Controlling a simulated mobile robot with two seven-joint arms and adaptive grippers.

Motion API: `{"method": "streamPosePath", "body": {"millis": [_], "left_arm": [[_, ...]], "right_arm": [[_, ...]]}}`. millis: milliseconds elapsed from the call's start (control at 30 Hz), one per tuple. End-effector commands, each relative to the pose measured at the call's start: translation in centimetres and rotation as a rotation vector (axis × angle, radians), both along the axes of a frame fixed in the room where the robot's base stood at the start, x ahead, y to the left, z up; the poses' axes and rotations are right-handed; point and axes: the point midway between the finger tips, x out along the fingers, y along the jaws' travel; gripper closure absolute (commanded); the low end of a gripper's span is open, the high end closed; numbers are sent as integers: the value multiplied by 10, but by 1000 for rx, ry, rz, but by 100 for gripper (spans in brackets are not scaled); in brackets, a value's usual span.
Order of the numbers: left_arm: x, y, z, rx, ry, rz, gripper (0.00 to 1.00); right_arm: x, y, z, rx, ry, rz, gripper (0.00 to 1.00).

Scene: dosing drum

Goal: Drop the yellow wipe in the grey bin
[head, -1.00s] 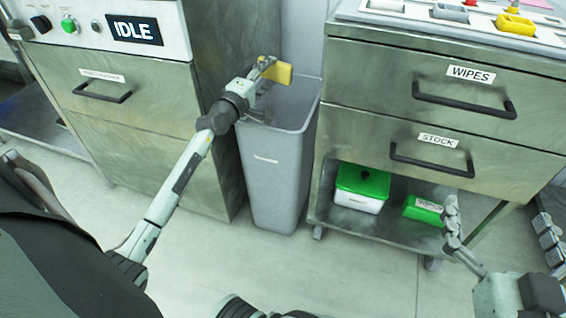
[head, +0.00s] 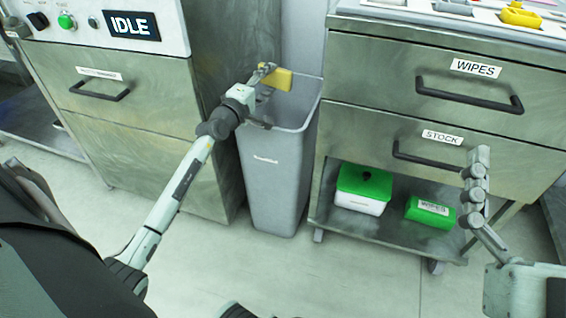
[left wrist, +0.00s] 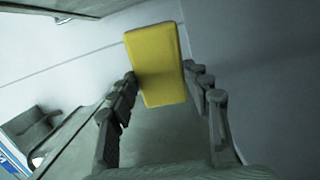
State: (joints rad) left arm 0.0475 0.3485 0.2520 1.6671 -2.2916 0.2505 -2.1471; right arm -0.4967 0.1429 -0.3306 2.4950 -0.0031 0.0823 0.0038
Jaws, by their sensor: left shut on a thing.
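The yellow wipe (head: 279,79) is held at the tips of my left gripper (head: 264,73), over the open top of the grey bin (head: 275,185), toward its back. In the left wrist view the wipe (left wrist: 160,65) is a flat yellow block between the two fingers of my left gripper (left wrist: 162,82). The bin stands upright on the floor between two steel cabinets, its inside mostly hidden. My right gripper (head: 477,178) is at the right, in front of the stock drawer; I cannot tell if its fingers are apart.
The left cabinet (head: 140,150) and the right drawer unit (head: 365,95) flank the bin closely. The unit's lower shelf holds a green-lidded white box (head: 363,190) and a green wipes pack (head: 430,212). Floor in front is clear.

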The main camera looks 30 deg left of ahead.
Motion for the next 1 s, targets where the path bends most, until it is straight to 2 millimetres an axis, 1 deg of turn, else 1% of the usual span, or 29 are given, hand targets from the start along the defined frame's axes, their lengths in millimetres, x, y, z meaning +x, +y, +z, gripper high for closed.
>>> {"method": "streamPosePath", "body": {"millis": [100, 133, 300, 333, 567, 667, 767, 1000], "left_arm": [[0, 0, 0, 0, 0, 0, 81], [0, 0, 0, 0, 0, 0, 50], [0, 0, 0, 0, 0, 0, 29], [0, 0, 0, 0, 0, 0, 27], [0, 0, 0, 0, 0, 0, 27], [0, 0, 3, -1, -1, -1, 27], [1, -1, 15, -2, -5, -1, 27], [0, -1, 63, 1, -6, 0, 27]], "right_arm": [[0, 0, 0, 0, 0, 0, 0], [0, 0, 0, 0, 0, 0, 0], [0, 0, 0, 0, 0, 0, 0], [0, 0, 0, 0, 0, 0, 0], [0, 0, 0, 0, 1, 0, 0], [0, 0, -1, -2, 3, 0, 0], [0, 0, 0, -2, 3, 0, 0], [0, 0, 0, -2, 2, 0, 0]]}}
